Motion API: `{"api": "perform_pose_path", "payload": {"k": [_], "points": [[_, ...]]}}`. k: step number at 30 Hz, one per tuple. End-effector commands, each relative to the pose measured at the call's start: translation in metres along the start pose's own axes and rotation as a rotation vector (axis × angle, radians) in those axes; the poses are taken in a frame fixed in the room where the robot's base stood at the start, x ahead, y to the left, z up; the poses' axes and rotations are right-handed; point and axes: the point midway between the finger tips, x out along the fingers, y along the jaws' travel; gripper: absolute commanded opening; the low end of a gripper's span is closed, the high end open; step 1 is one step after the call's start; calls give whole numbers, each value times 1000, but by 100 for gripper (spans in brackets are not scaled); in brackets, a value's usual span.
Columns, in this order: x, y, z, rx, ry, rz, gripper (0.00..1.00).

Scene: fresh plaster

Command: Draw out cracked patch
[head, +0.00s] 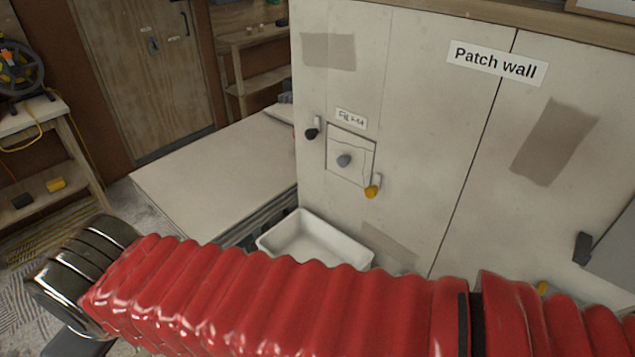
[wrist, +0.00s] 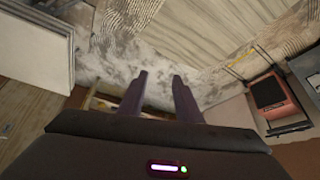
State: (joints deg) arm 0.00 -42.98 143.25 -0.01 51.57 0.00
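The cracked patch (head: 356,149) is a square panel set in the pale patch wall (head: 430,130), with a crack line across it and a round grey knob (head: 344,160) at its middle. A black catch (head: 312,132) is at its upper left and a yellow catch (head: 373,188) at its lower right. A small label above it is hard to read. My gripper (wrist: 160,95) shows in the wrist view with its two dark fingers apart and nothing between them. It points at the floor, away from the patch. The patch does not show in the wrist view.
A white tray (head: 310,242) stands below the patch, partly hidden by my red arm. A pale bench (head: 222,170) is left of the wall. A dark handle (head: 583,248) sticks out at right. A red object (wrist: 270,92) lies at right in the wrist view.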

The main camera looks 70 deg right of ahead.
Motion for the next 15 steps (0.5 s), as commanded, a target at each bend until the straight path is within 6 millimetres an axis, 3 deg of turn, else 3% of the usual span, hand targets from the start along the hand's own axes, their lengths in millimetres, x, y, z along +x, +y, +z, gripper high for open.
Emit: {"api": "perform_pose_path", "payload": {"k": [8, 11, 15], "points": [[5, 12, 3, -14, -30, 36, 46], [13, 30, 11, -39, -87, 101, 47], [26, 79, 29, -106, -224, 234, 47]]}}
